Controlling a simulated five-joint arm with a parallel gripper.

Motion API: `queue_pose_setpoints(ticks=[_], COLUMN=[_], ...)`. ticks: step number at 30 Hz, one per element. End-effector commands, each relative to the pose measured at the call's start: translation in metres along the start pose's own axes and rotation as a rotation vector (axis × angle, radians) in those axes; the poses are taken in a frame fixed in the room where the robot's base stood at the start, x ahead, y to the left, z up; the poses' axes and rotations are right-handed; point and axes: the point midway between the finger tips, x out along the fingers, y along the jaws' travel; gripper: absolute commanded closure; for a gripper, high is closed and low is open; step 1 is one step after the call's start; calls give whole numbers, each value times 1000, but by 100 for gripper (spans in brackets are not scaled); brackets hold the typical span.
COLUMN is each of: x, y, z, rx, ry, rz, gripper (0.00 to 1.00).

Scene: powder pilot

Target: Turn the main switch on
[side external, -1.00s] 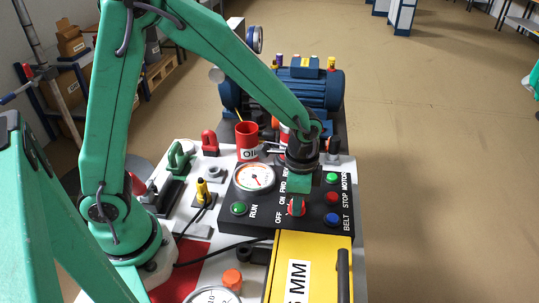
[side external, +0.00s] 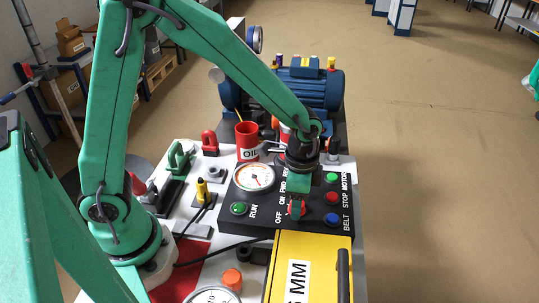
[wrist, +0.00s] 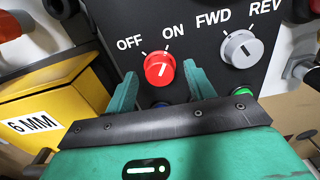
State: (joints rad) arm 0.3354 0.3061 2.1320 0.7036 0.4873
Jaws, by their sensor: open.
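The main switch is a red round knob (wrist: 160,70) on the black control panel, with OFF at its upper left and ON at its upper right. Its pointer line leans up and to the right, toward the ON mark. My gripper (wrist: 160,78) is open, with one green finger on each side of the knob. A gap shows between the knob and the right finger; contact on the left is unclear. In the side external view my gripper (side external: 297,200) is over the red knob and partly hides it.
A grey FWD/REV knob (wrist: 240,48) is right of the switch in the wrist view. A yellow 6 MM box (side external: 305,268) stands close in front of the panel. Green, red and blue buttons (side external: 332,198) sit right of my gripper. A gauge (side external: 254,177) is left.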

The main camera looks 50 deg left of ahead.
Motion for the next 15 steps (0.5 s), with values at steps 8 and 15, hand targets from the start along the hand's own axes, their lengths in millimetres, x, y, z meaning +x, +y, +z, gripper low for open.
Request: queue_pose_setpoints(ticks=[8, 15], x=[-19, -50], y=[0, 0], z=[-1, -1], rx=[0, 0], ry=[4, 5], rz=[-2, -3], gripper=[46, 46])
